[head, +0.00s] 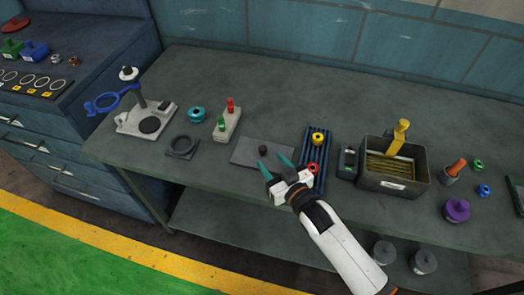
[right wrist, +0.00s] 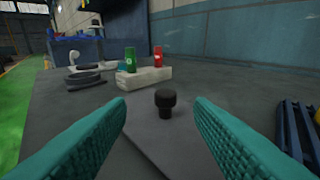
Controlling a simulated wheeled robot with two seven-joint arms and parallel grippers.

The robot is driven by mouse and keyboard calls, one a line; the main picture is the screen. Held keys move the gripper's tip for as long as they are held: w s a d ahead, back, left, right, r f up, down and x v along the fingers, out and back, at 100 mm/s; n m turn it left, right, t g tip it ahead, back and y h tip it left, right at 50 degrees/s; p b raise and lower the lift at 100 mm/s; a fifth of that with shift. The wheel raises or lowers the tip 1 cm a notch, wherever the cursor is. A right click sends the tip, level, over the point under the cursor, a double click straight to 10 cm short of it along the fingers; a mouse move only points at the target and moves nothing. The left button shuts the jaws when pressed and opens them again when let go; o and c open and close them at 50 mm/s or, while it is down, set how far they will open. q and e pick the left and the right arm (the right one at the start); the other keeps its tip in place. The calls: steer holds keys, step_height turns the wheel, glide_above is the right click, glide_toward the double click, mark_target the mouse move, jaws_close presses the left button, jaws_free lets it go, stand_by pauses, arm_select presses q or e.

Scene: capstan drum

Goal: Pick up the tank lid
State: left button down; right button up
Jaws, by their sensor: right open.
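The tank lid (head: 248,158) is a flat grey plate with a black knob (head: 262,149), lying on the workbench left of the blue ribbed rack. My right gripper (head: 273,163) is open and empty at the lid's right part, close to the knob. In the right wrist view the knob (right wrist: 165,102) stands upright ahead of the two teal fingers, between their lines and not touched. The lid's plate (right wrist: 168,140) spreads below it, partly hidden by the fingers. My left gripper is not in view.
A grey open tank (head: 395,186) with a yellow-handled tool stands to the right. The blue rack (head: 308,181) with yellow and red rings is close beside my right gripper. A pale block (head: 227,126) with green and red pegs stands left of the lid. Bench behind the lid is clear.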

mark_target(264, 149)
steer(key=shift+w+a+f, duration=0.1)
steer(key=shift+w+a, duration=0.3)
steer(key=shift+w, duration=0.2)
steer(key=shift+w+a+f, duration=0.1)
steer(key=shift+w, duration=0.15)
steer(key=shift+w+a+p, duration=0.2)
steer(key=shift+w+p, duration=0.25)
steer(key=shift+w, duration=0.3)
steer(key=x, duration=0.3)
steer(key=shift+w, duration=0.3)
steer(key=shift+c, duration=0.6)
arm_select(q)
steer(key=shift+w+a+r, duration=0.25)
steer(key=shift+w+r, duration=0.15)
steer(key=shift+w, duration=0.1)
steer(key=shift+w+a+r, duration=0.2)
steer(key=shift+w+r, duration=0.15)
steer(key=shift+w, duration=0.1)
arm_select(e)
jaws_close()
